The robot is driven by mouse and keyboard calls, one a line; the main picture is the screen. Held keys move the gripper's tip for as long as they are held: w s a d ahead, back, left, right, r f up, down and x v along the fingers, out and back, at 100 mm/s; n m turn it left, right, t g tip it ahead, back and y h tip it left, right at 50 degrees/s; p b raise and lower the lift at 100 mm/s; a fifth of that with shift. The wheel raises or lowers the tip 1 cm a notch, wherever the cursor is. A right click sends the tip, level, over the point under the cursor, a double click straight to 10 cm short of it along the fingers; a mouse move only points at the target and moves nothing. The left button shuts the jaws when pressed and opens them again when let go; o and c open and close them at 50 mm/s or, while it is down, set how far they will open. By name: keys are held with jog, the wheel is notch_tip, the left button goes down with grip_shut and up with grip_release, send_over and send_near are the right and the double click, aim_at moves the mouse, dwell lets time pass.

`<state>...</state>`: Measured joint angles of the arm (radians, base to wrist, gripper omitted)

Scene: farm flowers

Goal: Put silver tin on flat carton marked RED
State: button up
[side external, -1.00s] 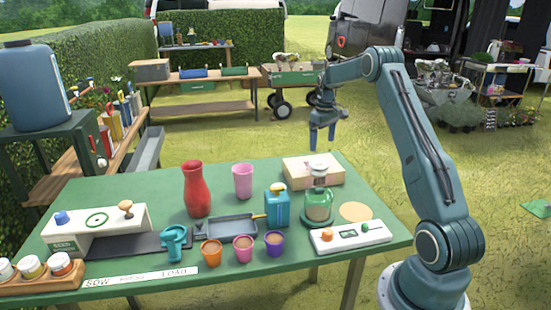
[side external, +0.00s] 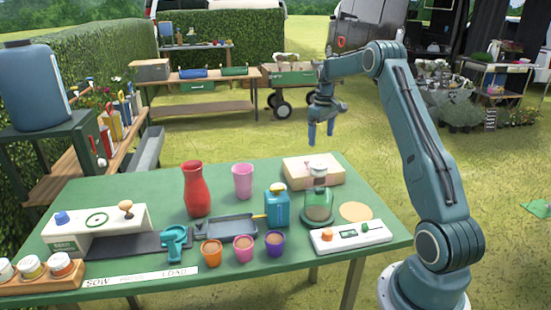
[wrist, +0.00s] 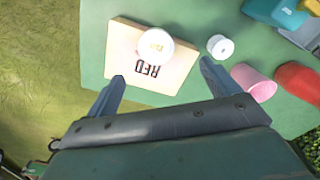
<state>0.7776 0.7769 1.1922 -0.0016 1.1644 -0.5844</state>
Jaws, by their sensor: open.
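The flat carton (side external: 332,172) lies at the table's far right edge; the wrist view shows its RED lettering (wrist: 148,68). A smaller whitish-silver round thing (wrist: 220,46) stands on the green table beside the carton. I cannot tell for sure which of these is the silver tin.
The glass dome (side external: 318,206), blue can (side external: 277,208), pink cup (side external: 243,181) and red vase (side external: 196,188) stand near the carton. Free green tabletop lies left of the vase.

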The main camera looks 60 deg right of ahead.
jog(key=s+a+r+n+t+h, duration=0.1)
jog(key=s+a+r, duration=0.1)
jog(key=a+r, duration=0.8)
jog(key=s+a+r+t, duration=0.15)
jog(key=a+r, duration=0.45)
jog(key=a, duration=0.8)
jog(key=s+a+f+n+t+y, duration=0.1)
jog(key=s+a+f+t, duration=0.1)
jog(key=s+a, duration=1.4)
jog(key=s+t, duration=0.1)
jog(key=s, duration=0.3)
jog(key=shift+a, duration=0.3)
